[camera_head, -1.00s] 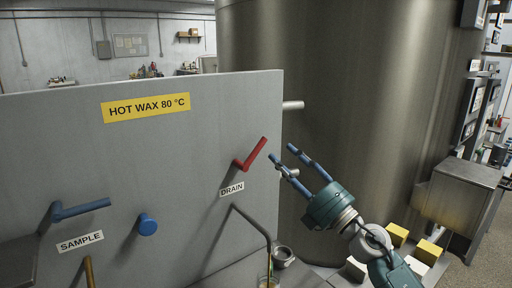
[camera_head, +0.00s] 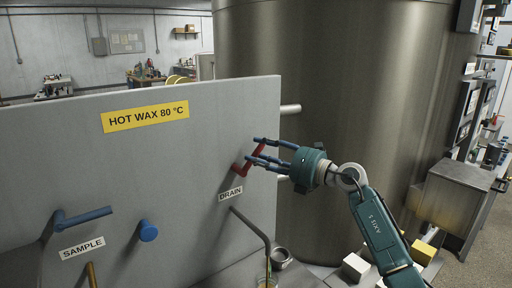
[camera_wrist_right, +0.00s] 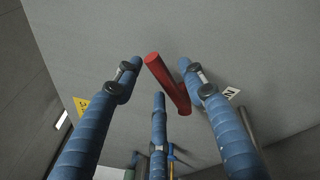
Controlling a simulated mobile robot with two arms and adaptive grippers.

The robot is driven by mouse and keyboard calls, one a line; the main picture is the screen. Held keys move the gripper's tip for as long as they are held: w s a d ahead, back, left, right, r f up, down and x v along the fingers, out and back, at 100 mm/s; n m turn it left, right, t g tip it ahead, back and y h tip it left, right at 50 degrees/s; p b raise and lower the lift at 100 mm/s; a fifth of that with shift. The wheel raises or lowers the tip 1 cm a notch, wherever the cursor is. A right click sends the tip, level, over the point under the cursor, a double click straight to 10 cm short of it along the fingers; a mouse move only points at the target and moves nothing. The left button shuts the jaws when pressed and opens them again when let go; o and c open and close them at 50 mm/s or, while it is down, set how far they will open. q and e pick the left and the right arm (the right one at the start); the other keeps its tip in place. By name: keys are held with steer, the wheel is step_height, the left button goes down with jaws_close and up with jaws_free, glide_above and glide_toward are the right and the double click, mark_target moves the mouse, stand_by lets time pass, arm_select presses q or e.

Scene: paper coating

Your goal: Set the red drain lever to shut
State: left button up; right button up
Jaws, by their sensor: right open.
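The red drain lever (camera_head: 239,168) is on the grey panel above the DRAIN label (camera_head: 230,193). Its handle slants up and to the right from its hub and is partly hidden by my fingers. My right gripper (camera_head: 259,150) is at the lever from the right, its blue fingers open and spread around the handle. In the right wrist view the red lever (camera_wrist_right: 166,82) lies between the open fingers of the right gripper (camera_wrist_right: 160,74). I cannot tell whether any finger touches it. My left gripper is not in view.
The panel carries a yellow HOT WAX 80 °C sign (camera_head: 146,116), a blue SAMPLE lever (camera_head: 82,216) and a blue knob (camera_head: 148,231). A bent pipe (camera_head: 252,228) runs below the drain lever. A large metal tank (camera_head: 350,90) stands behind my right arm.

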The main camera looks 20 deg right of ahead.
steer(key=shift+x, duration=0.95)
steer(key=shift+c, duration=0.5)
jaws_close()
steer(key=shift+d+f, duration=0.1)
steer(key=shift+d, duration=0.05)
steer(key=m, duration=0.1)
steer(key=d+f+m, duration=0.1)
steer(key=shift+w+f+m+t, duration=0.15)
steer(key=shift+m+t, duration=0.15)
steer(key=shift+m, duration=0.1)
steer(key=m, duration=0.1)
steer(key=f+m, duration=0.1)
steer(key=shift+w+d+f+m+t, duration=0.2)
steer(key=shift+d+m+t, duration=0.1)
steer(key=shift+t, duration=0.1)
steer(key=shift+d+f+m+t, duration=0.15)
steer(key=shift+f+m+t, duration=0.35)
steer(key=shift+m, duration=0.6)
steer(key=shift+d+f+m+t, duration=0.2)
steer(key=shift+f+m, duration=0.5)
steer(key=shift+m, duration=0.4)
steer(key=shift+a+f, duration=0.1)
steer(key=shift+f, duration=0.05)
